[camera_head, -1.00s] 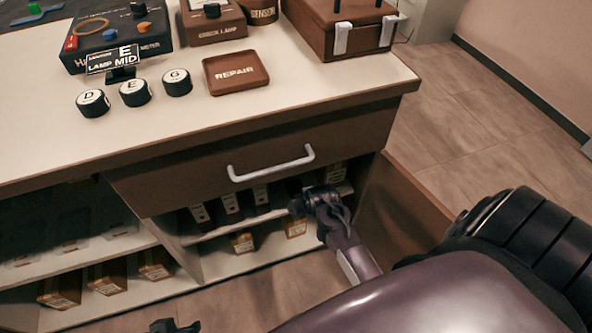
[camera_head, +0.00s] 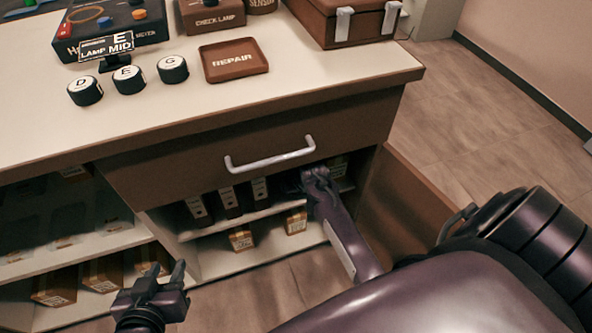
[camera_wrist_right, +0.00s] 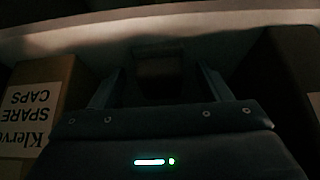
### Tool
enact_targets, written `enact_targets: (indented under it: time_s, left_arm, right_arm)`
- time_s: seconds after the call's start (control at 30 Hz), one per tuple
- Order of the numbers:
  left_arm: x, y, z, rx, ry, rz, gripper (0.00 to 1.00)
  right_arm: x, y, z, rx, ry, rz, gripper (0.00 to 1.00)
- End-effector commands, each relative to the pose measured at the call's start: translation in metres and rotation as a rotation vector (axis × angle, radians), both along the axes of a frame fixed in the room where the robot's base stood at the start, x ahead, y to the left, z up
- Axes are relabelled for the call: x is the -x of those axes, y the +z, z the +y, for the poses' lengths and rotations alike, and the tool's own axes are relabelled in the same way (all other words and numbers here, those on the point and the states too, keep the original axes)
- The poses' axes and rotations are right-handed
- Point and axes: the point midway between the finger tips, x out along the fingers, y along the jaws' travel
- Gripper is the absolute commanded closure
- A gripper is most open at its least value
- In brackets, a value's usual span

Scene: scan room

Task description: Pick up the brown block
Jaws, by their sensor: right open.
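In the right wrist view a dark brown block (camera_wrist_right: 158,66) stands in shadow between and beyond the two fingers of my right gripper (camera_wrist_right: 160,84). The fingers are apart, with a gap on each side of the block. In the head view my right gripper (camera_head: 316,176) reaches into the upper compartment of the open cabinet under the drawer; its fingertips and the block are hidden there. My left gripper (camera_head: 160,278) is in front of the shelves at the lower left, empty, its fingers apart.
A carton labelled spare caps (camera_wrist_right: 38,100) is close left of my right gripper; a dark box (camera_wrist_right: 292,85) is close right. White-labelled binders (camera_head: 230,200) share the shelf. The drawer handle (camera_head: 270,160) is just above my right arm. An open door (camera_head: 405,205) stands to the right.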

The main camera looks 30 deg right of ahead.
Motion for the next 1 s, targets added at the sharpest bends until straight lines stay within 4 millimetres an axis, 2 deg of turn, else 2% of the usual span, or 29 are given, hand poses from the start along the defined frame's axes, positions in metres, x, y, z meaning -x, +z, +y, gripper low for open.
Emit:
enact_targets:
  time_s: [0.2,0.23,0.6,1.0]
  left_arm:
    - [-0.0004,0.0008,-0.0002,0.001,0.000,-0.003,0.64]
    - [-0.0005,0.0008,-0.0001,0.001,0.000,-0.003,0.64]
    - [-0.0005,0.0009,0.0000,0.001,0.000,-0.003,0.64]
    - [0.0016,-0.0011,0.0006,-0.008,-0.001,0.016,0.64]
  right_arm:
    - [0.0000,0.0000,-0.0002,0.000,0.000,0.000,0.29]
    - [0.0000,0.0000,-0.0002,0.000,0.000,0.000,0.32]
    - [0.0000,0.0001,-0.0001,0.000,0.001,0.000,0.78]
    - [0.0000,0.0010,0.0001,0.000,0.001,0.000,0.78]
